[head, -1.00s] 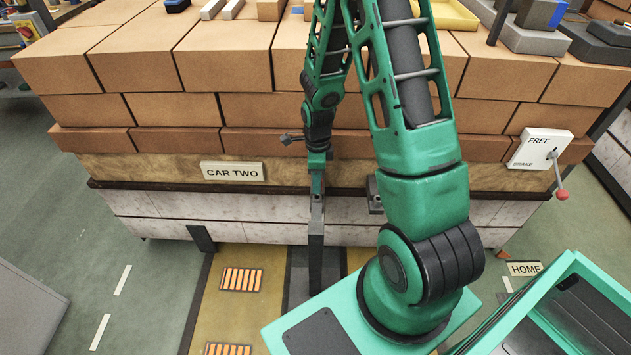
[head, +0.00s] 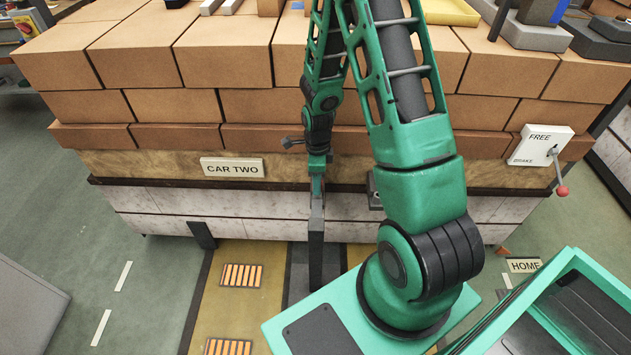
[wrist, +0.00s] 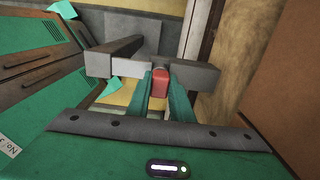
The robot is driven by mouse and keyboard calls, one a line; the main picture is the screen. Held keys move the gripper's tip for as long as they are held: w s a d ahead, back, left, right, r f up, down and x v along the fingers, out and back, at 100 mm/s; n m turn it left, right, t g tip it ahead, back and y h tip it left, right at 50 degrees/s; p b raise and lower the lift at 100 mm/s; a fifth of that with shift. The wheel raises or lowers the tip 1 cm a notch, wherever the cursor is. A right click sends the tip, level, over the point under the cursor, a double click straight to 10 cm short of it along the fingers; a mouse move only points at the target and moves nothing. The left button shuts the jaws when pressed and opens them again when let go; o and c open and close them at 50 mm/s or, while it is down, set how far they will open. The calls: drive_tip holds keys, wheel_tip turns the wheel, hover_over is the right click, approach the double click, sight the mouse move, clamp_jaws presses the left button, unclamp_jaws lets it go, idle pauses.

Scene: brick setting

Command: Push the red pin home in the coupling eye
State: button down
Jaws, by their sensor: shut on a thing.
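In the wrist view the red pin (wrist: 160,83) stands between the two green fingers of my gripper (wrist: 161,92), which is shut on it. Its red end shows at a gap between grey metal blocks of the coupling (wrist: 194,75). How deep the pin sits in the eye is hidden. In the head view my gripper (head: 317,186) points down at the top of the grey coupling bar (head: 316,245), in front of the car's side. The pin cannot be made out there.
The brick-loaded car bears a CAR TWO plate (head: 232,167). A FREE/BRAKE plate (head: 538,146) with a red-knobbed lever (head: 561,188) is at the right. A dark bracket (head: 375,192) sits right of the gripper. Open green floor (head: 130,290) lies at the left.

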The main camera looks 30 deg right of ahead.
drive_tip(key=shift+f, duration=0.8)
drive_tip(key=c, duration=1.1)
unclamp_jaws()
drive_tip(key=shift+r, duration=0.15)
drive_tip(key=shift+r, duration=2.9)
